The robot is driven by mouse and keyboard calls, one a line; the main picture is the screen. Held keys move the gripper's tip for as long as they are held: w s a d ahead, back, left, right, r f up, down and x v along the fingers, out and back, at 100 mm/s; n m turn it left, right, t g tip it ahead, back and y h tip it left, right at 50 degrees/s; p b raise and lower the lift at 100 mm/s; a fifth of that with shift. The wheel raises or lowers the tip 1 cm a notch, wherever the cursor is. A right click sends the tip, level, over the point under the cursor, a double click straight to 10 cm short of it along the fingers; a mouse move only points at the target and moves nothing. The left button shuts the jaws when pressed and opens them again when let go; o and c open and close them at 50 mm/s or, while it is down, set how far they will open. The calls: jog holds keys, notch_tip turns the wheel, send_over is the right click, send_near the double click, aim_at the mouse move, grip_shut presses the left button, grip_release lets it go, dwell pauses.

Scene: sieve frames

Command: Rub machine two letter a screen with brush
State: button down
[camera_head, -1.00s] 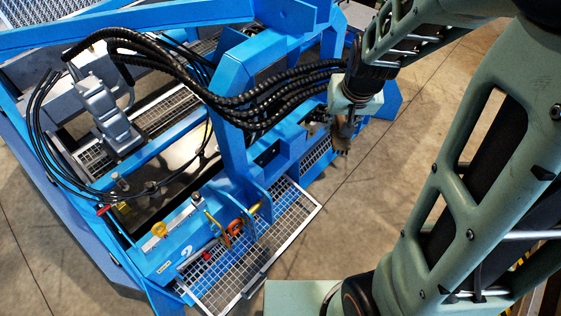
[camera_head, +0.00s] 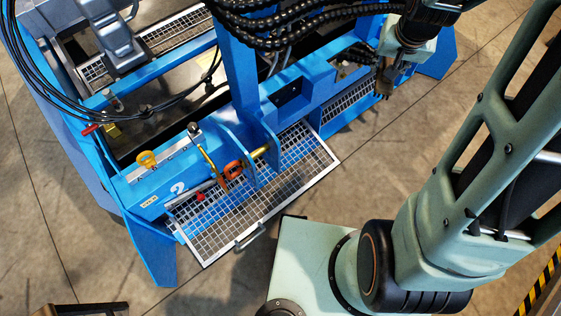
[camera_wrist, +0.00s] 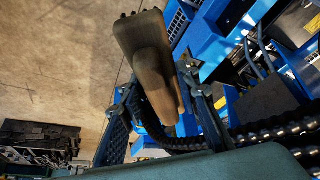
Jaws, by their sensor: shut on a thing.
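The blue machine (camera_head: 295,85) carries a white "2" on its front panel. A mesh screen (camera_head: 240,225) with a pale metal frame and a handle (camera_head: 250,237) extends from its front, below the panel. A second mesh section (camera_head: 350,102) shows farther right; I cannot read a letter on either. My gripper (camera_head: 386,78) is at the machine's right end, up and right of the extended screen and apart from it. In the wrist view my gripper (camera_wrist: 165,103) is shut on a brown brush (camera_wrist: 150,55). Its dark bristles show at the far end.
Black hoses (camera_head: 300,22) hang across the machine's top. A red-orange ring (camera_head: 233,169) and a yellow tag (camera_head: 147,159) sit by the panel. Concrete floor (camera_head: 380,165) is clear right of the screen. A dark crate-like object (camera_head: 80,309) stands at lower left.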

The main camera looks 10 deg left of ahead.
jog(key=w+a+f+n+y+b, duration=0.1)
jog(key=w+a+f+n+b, duration=0.15)
jog(key=f+b, duration=0.6)
jog(key=w+a+f+n+b, duration=0.1)
jog(key=w+a+f+b, duration=0.2)
jog(key=f, duration=1.1)
jog(key=w+a+f+n+y+b, duration=0.1)
jog(key=a+f+n+b, duration=0.15)
jog(key=f+b, duration=0.65)
jog(key=s+a+f+n+y+b, duration=0.1)
jog(key=s+a+f+n, duration=0.2)
jog(key=f, duration=0.9)
jog(key=s+a+f+n+g+y, duration=0.1)
jog(key=s+a+f+n+y, duration=0.1)
jog(key=s+a+f, duration=0.6)
jog(key=s+a+f+n+y+b, duration=0.1)
jog(key=s+a+f+n, duration=0.3)
jog(key=f, duration=1.3)
jog(key=shift+s+a+f+g+y+b, duration=0.15)
jog(key=shift+s+a, duration=0.1)
jog(key=shift+a, duration=0.2)
jog(key=shift+s+a+r+g+y+b, duration=0.1)
jog(key=shift+s+a, duration=0.15)
jog(key=shift+a, duration=0.2)
jog(key=shift+s+a+f+g+y+b, duration=0.15)
jog(key=shift+s+a, duration=0.1)
jog(key=shift+a, duration=0.2)
jog(key=shift+r, duration=0.1)
